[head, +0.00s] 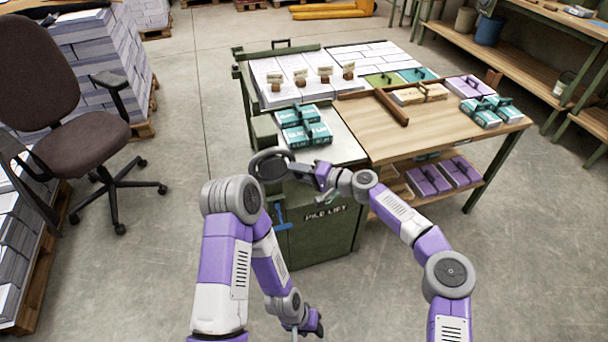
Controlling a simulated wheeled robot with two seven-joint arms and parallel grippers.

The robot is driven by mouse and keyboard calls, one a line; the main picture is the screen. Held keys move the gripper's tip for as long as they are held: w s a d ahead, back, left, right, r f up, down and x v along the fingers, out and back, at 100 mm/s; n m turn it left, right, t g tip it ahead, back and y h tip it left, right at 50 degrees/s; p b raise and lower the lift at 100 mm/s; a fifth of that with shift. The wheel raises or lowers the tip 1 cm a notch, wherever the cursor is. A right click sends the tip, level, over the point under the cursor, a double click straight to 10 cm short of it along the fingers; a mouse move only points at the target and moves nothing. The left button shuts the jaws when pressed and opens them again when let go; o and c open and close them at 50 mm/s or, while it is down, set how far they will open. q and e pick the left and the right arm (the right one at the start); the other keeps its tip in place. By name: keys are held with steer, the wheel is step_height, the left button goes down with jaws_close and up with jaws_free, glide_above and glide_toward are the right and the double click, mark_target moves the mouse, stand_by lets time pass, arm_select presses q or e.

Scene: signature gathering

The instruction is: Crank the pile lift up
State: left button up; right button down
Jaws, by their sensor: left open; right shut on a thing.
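The pile lift (325,238) is a dark green cabinet with a white "PILE LIFT" label on its front, at the left end of the workbench. A dark round crank wheel (259,177) sits at its upper front left. My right gripper (306,171) reaches in from the right and is shut at the wheel's right side, on the crank wheel; the exact contact is too small to make out. My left gripper (300,331) hangs low at the bottom of the view, open and apart from the lift. My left arm hides part of the lift's lower left.
White paper stacks (275,97) with small tagged blocks stand on the lift's bench, behind teal boxes (305,133). A wooden table (362,123) adjoins on the right. An office chair (75,135) and paper pallets stand left. The floor between chair and lift is clear.

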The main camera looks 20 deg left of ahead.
steer(key=shift+s+f+m+y, duration=0.15)
steer(key=shift+f+m+y, duration=0.2)
steer(key=shift+f, duration=0.3)
steer(key=shift+a+b, duration=0.1)
steer(key=shift+b, duration=0.2)
steer(key=shift+s+f+y, duration=0.1)
steer(key=shift+s+y, duration=0.05)
steer(key=shift+y, duration=0.1)
steer(key=c, duration=0.9)
jaws_free()
steer(key=shift+a, duration=0.1)
